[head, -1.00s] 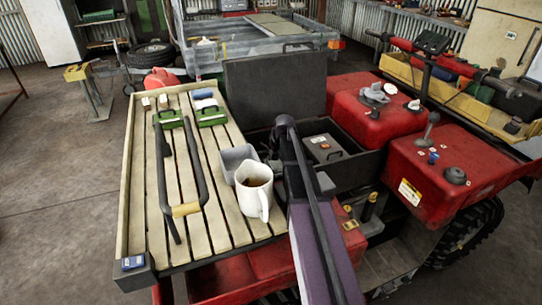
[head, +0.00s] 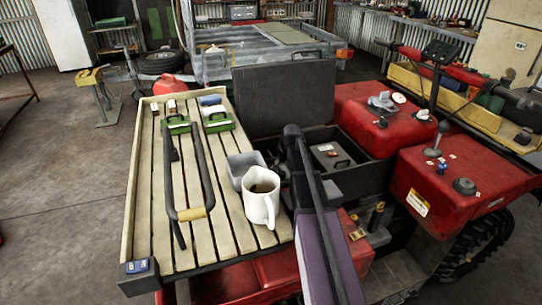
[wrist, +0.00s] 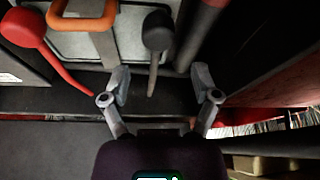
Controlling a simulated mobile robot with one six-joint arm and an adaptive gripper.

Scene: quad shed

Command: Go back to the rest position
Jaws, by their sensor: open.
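My gripper (wrist: 160,92) shows in the wrist view with its two fingers spread apart and nothing between them. Beyond the fingers are a lever with a black knob (wrist: 157,32) and a dark surface. In the head view my purple and black arm reaches up from the bottom edge, beside the slatted wooden rack (head: 143,190). The gripper itself cannot be made out in the head view.
On the rack are a white mug (head: 262,197), a grey container (head: 240,165), a black bar handle (head: 207,165) and green-based items (head: 218,122). An open black box (head: 335,150) and a red body (head: 450,185) with levers lie right. A red lever (wrist: 35,35) shows in the wrist view.

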